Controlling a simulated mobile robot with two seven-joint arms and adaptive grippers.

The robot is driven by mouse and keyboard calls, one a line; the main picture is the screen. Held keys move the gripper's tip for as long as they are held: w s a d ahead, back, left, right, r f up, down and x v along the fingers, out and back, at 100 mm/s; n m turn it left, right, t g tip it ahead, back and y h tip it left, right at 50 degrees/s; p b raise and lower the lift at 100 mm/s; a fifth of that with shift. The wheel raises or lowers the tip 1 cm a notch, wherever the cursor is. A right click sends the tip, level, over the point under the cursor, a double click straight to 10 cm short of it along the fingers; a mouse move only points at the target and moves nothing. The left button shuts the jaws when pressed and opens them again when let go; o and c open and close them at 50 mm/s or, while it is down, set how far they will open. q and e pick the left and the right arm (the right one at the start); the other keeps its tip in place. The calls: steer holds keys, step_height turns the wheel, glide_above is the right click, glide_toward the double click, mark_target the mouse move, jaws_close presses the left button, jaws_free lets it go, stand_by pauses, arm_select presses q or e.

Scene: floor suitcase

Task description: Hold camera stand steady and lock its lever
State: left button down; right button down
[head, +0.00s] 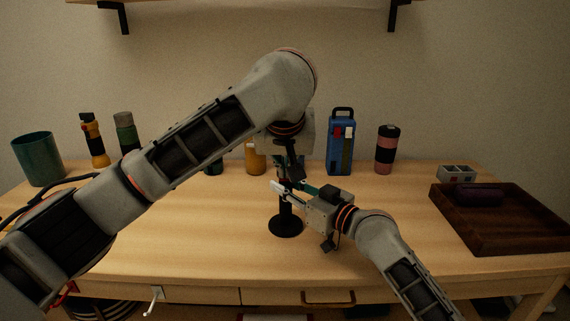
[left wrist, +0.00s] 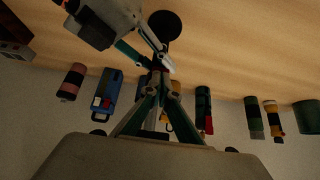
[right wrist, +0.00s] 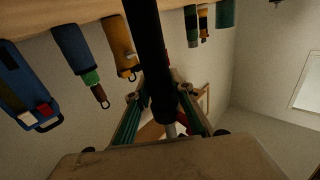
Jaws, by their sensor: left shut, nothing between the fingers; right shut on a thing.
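The camera stand has a black round base (head: 286,227) on the table and a dark upright post. My right gripper (head: 283,187) reaches in from the right and is shut on the post. In the right wrist view the black post (right wrist: 150,50) runs between its fingers. My left gripper (head: 295,174) comes down from above and is at the stand's upper part, shut with nothing in it. In the left wrist view the stand's base (left wrist: 165,24) shows beyond its closed fingertips (left wrist: 160,90). The lever cannot be made out clearly; the grippers hide much of the stand's top.
The table front is clear.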

arm_select(q)
steer(key=shift+s+f+t, duration=0.35)
steer(key=shift+f+t, duration=0.2)
steer(key=shift+f, duration=0.05)
steer(key=shift+s+f+t, duration=0.35)
steer(key=shift+f+t, duration=0.2)
steer(key=shift+r, duration=0.15)
steer(key=shift+r, duration=0.7)
